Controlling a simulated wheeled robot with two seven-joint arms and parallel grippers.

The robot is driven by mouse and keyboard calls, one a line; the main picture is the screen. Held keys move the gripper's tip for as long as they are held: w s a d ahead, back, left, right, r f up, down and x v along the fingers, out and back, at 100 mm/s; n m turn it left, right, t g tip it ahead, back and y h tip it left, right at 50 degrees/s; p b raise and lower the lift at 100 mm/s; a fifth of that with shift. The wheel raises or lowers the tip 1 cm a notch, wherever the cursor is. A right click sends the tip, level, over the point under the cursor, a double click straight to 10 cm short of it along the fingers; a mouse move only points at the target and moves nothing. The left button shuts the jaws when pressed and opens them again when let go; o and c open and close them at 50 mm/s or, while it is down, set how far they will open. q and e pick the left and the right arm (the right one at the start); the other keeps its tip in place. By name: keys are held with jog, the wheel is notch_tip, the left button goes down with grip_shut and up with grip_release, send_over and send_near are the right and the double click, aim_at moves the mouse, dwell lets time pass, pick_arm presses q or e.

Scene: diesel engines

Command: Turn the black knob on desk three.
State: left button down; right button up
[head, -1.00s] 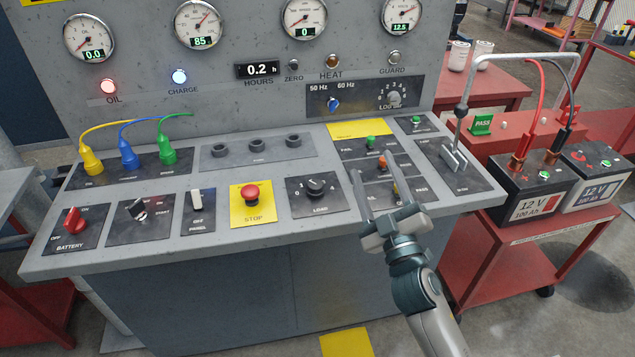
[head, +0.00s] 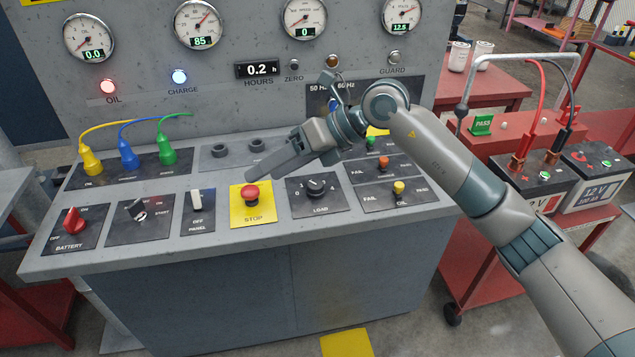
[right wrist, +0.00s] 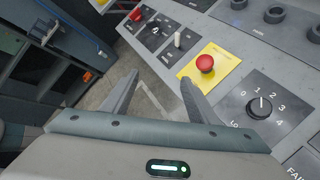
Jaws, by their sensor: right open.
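The sloping grey desk (head: 60,257) carries a black LOAD knob (head: 316,187) with a pale pointer, on a dark plate right of the yellow STOP plate. The LOAD knob also shows in the right wrist view (right wrist: 260,107), right of the fingers. A second dark knob (head: 137,209), marked START, sits further left. My right gripper (head: 268,165) hovers over the desk, pointing left, above and left of the LOAD knob. Its fingers are apart and empty in the right wrist view (right wrist: 158,82). It touches no knob that I can see. No desk number is readable. My left gripper is out of view.
The red STOP button (head: 250,194) lies close below the right fingertips. A white PANEL switch (head: 196,201) and red BATTERY knob (head: 73,220) stand left. Coloured cables (head: 128,152) rise behind them. A red cart (head: 480,250) with batteries stands right.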

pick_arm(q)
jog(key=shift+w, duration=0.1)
pick_arm(e)
jog(key=w+d+r+m+t+h, duration=0.1)
jog(key=w+d+t+h, duration=0.2)
jog(key=w+d+h, duration=0.4)
jog(key=w+d, duration=0.1)
jog(key=d, duration=0.4)
jog(key=shift+w+r+h, duration=0.2)
jog(key=shift+r+h, duration=0.1)
jog(key=shift+r, duration=0.05)
jog(key=shift+f, duration=0.1)
jog(key=p, duration=0.4)
send_over(316, 185)
jog(key=s+d, duration=0.2)
notch_tip(316, 185, down, 10)
jog(key=shift+f, duration=0.1)
jog(key=x, duration=0.4)
jog(key=shift+w+a+f+p, duration=0.15)
jog(key=shift+w+f+p, duration=0.05)
jog(key=shift+f+p, duration=0.2)
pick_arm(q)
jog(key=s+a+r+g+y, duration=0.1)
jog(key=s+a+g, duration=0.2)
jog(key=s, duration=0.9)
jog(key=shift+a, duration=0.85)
pick_arm(e)
jog(key=shift+w+a+f, duration=0.15)
jog(key=shift+w+f, duration=0.05)
jog(key=shift+f, duration=0.45)
